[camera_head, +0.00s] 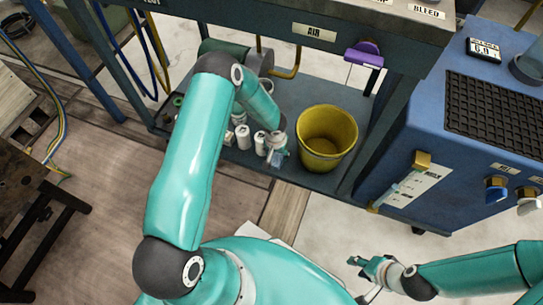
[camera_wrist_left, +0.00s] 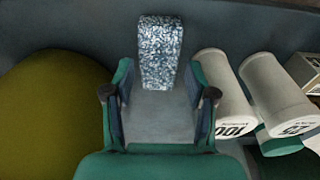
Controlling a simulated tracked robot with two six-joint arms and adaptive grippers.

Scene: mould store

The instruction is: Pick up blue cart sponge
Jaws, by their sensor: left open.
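The blue cart sponge is a speckled blue-and-white block (camera_wrist_left: 160,50) in the left wrist view, beyond my left gripper's fingertips. In the head view a small pale-blue part of the sponge (camera_head: 279,158) shows at the gripper, on the cart's lower shelf. My left gripper (camera_head: 274,148) reaches down between the yellow bucket and white bottles. In the left wrist view its two fingers (camera_wrist_left: 160,95) are apart with nothing between them, lined up with the sponge. My right gripper (camera_head: 366,275) is open and empty over the floor at lower right.
A yellow bucket (camera_head: 327,137) stands close right of the left gripper. White bottles (camera_wrist_left: 225,95) stand close on its other side. The cart's upper deck edge (camera_head: 330,35) overhangs the shelf (camera_head: 290,95). A blue machine (camera_head: 470,130) stands at right.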

